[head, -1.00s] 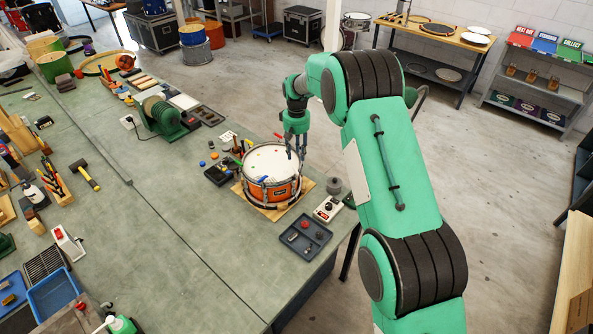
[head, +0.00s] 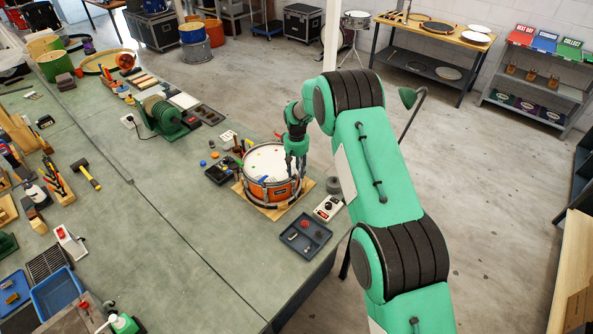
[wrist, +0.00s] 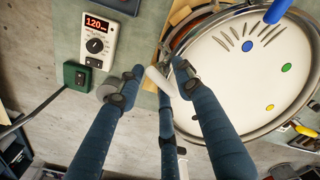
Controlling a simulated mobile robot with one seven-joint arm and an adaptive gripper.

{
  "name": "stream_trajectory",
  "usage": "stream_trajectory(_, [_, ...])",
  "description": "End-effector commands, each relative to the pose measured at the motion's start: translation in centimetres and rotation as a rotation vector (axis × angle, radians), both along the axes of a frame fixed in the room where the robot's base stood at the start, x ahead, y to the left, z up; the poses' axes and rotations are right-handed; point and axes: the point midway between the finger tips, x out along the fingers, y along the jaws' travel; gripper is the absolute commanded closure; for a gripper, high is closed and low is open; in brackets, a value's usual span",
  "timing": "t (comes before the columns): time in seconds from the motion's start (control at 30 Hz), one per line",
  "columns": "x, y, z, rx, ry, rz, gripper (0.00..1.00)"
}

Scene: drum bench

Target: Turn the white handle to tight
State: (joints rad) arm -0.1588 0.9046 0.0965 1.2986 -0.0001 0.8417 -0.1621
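The white handle (wrist: 160,82) shows in the wrist view at the drum's edge, a short pale bar lying between my fingertips. The orange snare drum (head: 258,190) with a white head stands on a wooden board; its head (wrist: 242,65) fills the right of the wrist view. My gripper (wrist: 158,72) is open, its blue-sleeved fingers spread on either side of the handle with gaps visible. In the head view my gripper (head: 295,172) is down at the drum's right rim, and the handle is hidden there. I cannot tell whether any finger touches the handle.
A white box with a red 120 display (wrist: 100,25) and a dark green switch box (wrist: 82,77) are close to my left finger. A grey tray (head: 305,250) lies in front of the drum. Tools stand behind it.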

Motion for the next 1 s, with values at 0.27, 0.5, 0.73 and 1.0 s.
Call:
stream_trajectory(0.27, [0.0, 0.0, 0.03, 0.0, 0.0, 0.0, 0.89])
stream_trajectory(0.5, [0.0, 0.02, 0.05, 0.0, 0.0, -0.001, 1.0])
stream_trajectory(0.73, [0.03, 0.03, 0.06, 0.0, -0.001, -0.026, 1.0])
stream_trajectory(1.0, [-0.06, 0.0, -0.12, 0.0, 0.0, -0.143, 1.0])
